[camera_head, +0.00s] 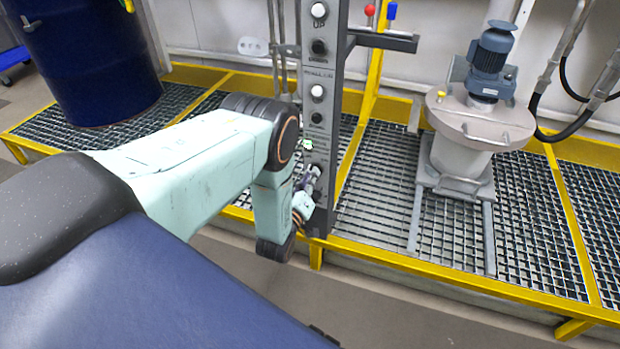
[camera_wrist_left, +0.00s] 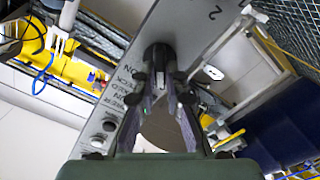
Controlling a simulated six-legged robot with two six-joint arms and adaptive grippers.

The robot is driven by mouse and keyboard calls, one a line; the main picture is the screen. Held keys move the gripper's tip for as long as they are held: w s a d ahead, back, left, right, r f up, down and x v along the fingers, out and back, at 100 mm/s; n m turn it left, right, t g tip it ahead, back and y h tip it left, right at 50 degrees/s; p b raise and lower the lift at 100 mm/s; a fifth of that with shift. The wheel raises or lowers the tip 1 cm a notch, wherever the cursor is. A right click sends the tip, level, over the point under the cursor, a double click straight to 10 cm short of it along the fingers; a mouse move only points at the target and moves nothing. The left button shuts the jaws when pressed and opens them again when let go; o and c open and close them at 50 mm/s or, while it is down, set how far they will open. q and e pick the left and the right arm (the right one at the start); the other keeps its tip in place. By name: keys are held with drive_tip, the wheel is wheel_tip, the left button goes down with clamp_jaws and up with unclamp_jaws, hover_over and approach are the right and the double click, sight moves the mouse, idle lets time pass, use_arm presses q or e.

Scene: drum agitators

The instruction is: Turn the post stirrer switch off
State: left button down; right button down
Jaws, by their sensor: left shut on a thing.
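The grey control post (camera_head: 322,150) stands upright in the middle of the head view, with white and black buttons down its face. In the left wrist view its labelled panel (camera_wrist_left: 190,25) runs diagonally behind the fingers. A black rotary switch (camera_wrist_left: 157,55) sits on this panel between the fingertips. My left gripper (camera_head: 310,182) is at the lower part of the post; it also shows in the left wrist view (camera_wrist_left: 160,78), shut on the switch. The arm and gripper hide the switch in the head view. My right gripper is not in view.
A yellow-edged grating platform (camera_head: 380,190) surrounds the post. A lidded vessel with a blue motor (camera_head: 490,65) stands to the right. A dark blue drum (camera_head: 90,60) stands at the back left. Red and blue knobbed levers (camera_head: 391,12) are behind the post.

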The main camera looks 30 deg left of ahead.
use_arm(q)
drive_tip(key=shift+n, duration=0.4)
drive_tip(key=c, duration=1.4)
unclamp_jaws()
drive_tip(key=v, duration=1.2)
drive_tip(key=shift+s+f, duration=0.1)
